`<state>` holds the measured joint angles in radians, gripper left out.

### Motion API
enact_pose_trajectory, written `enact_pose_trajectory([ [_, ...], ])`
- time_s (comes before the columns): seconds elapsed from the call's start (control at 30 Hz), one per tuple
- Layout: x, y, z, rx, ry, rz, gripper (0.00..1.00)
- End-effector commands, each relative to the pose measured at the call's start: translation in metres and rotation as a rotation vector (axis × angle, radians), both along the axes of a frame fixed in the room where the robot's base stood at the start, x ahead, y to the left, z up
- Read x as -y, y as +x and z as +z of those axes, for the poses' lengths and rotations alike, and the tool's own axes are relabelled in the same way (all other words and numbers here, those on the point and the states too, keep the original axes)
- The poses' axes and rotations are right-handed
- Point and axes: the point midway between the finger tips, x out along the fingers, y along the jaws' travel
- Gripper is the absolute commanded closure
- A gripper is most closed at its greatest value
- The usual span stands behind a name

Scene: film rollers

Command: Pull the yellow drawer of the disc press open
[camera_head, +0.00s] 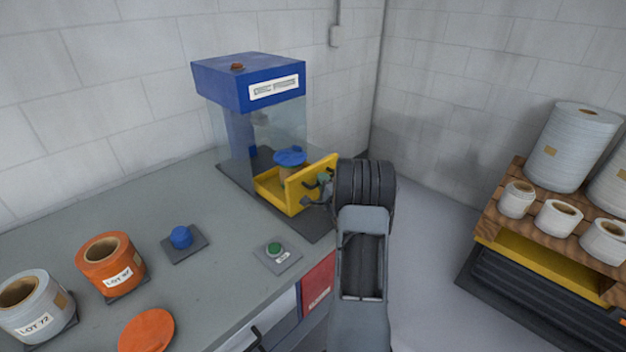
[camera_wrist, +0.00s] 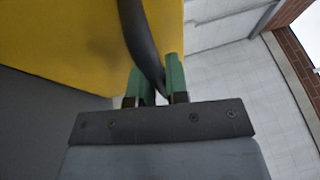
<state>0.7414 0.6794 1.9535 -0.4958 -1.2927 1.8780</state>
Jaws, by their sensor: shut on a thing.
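The disc press (camera_head: 240,85) stands at the back of the grey bench, with a blue top, clear side panels and a label on its front. Its yellow drawer (camera_head: 303,189) is partly out of the press front, and a roll with a blue cap (camera_head: 290,160) shows behind the drawer's front panel. My gripper (camera_head: 326,180) is at the outer face of that panel. In the wrist view the green fingertips of my gripper (camera_wrist: 160,82) are closed around the dark curved handle (camera_wrist: 140,40) of the yellow drawer (camera_wrist: 70,40). My arm covers part of the area right of the drawer.
On the bench (camera_head: 215,270) are a blue button (camera_head: 181,237), a green button (camera_head: 275,250), an orange roll (camera_head: 110,262), a grey roll (camera_head: 35,305) and an orange disc (camera_head: 146,331). A wooden-topped rack (camera_head: 490,222) with white rolls stands at right. Open floor lies between.

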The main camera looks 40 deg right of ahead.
Motion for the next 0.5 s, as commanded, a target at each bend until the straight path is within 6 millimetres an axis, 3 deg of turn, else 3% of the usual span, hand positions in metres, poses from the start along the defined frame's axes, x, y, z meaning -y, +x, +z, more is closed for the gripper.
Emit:
enact_pose_trajectory([
  [0.2, 0.008, -0.036, -0.001, -0.002, 0.002, -0.002, 1.0],
  [0.5, 0.011, -0.056, -0.001, -0.002, 0.0, -0.002, 1.0],
])
